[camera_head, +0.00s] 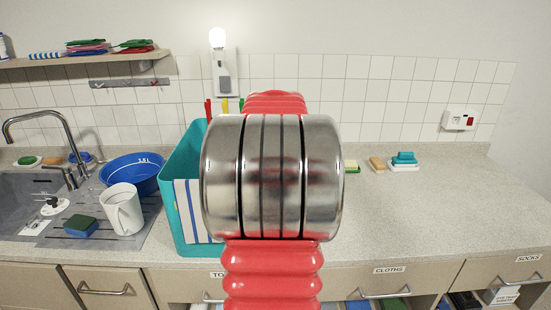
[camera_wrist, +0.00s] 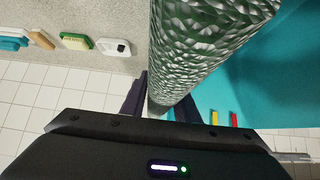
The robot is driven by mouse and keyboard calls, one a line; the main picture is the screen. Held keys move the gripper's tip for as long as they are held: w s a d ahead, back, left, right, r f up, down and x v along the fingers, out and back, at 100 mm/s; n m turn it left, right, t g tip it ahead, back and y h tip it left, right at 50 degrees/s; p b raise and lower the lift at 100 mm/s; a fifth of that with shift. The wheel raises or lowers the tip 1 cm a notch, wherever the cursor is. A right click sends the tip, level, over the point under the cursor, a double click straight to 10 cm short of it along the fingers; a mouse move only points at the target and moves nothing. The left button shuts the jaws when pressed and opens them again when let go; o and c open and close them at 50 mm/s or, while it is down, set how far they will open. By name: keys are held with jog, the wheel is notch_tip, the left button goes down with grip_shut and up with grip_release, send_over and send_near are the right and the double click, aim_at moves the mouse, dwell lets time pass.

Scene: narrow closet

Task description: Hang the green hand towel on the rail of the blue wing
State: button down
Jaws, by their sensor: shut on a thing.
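In the head view my arm hides the gripper and towel. Red (camera_head: 208,109), yellow (camera_head: 225,105) and green tips stand behind the teal bin (camera_head: 183,160); yellow (camera_wrist: 214,118) and red tips (camera_wrist: 233,119) show in the wrist view. I cannot make out a blue wing or its rail.
A blue-striped white cloth (camera_head: 194,210) hangs on the bin's front. A white mug (camera_head: 122,210), blue bowl (camera_head: 131,174) and sink (camera_head: 38,190) are at left. Sponges (camera_head: 377,163) and a teal item on a dish (camera_head: 404,160) lie right. The right counter (camera_head: 430,205) is clear.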

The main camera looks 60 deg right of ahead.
notch_tip(320, 180, up, 28)
dwell(0.8)
dwell(0.9)
